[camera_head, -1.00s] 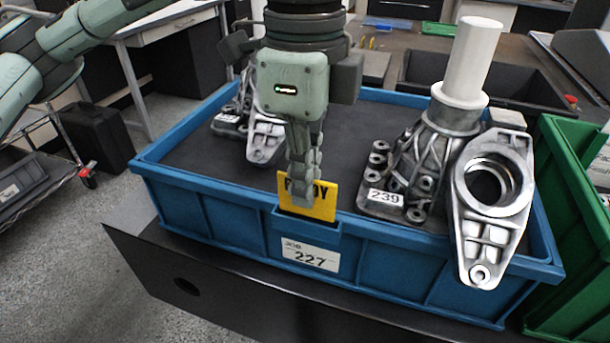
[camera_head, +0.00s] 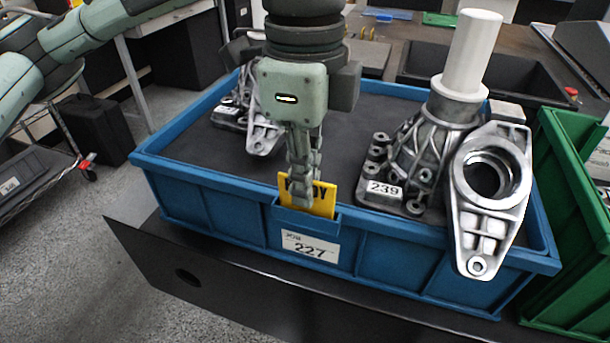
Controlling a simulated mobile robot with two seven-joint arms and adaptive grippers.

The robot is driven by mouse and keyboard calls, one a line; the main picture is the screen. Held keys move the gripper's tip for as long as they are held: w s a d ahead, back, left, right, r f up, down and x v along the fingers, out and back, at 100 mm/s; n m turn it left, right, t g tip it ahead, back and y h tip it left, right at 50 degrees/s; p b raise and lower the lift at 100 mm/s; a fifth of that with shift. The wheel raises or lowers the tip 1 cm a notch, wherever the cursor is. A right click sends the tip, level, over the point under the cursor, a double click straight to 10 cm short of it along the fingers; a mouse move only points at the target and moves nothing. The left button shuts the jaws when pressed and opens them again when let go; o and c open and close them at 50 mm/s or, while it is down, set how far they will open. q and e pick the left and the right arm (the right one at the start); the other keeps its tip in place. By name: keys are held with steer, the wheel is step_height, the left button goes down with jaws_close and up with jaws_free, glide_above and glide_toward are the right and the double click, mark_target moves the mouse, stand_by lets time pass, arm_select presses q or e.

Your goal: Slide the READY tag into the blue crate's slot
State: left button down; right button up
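The yellow READY tag (camera_head: 325,203) stands upright at the front wall of the blue crate (camera_head: 213,206). Its lower edge is hidden behind the lip of the slot holder (camera_head: 308,222), above the white JOB 227 label (camera_head: 310,247). My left gripper (camera_head: 303,195) points down over the tag with its fingers closed on it, covering the middle of the word. The far finger is mostly hidden. My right gripper is not in view.
Inside the crate are a grey casting marked 239 (camera_head: 383,188) with a white cylinder (camera_head: 468,50) on top, and another casting at left (camera_head: 262,136). A flanged metal part (camera_head: 480,225) leans over the crate's front right rim. A green crate (camera_head: 575,230) stands at right.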

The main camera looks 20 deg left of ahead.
arm_select(q)
steer(key=shift+f, duration=0.1)
steer(key=shift+f, duration=0.35)
steer(key=c, duration=2.2)
jaws_free()
steer(key=o, duration=0.6)
steer(key=shift+c, duration=0.2)
steer(key=shift+o, duration=0.2)
steer(key=shift+o, duration=1)
steer(key=shift+r, duration=0.1)
steer(key=shift+r, duration=3.4)
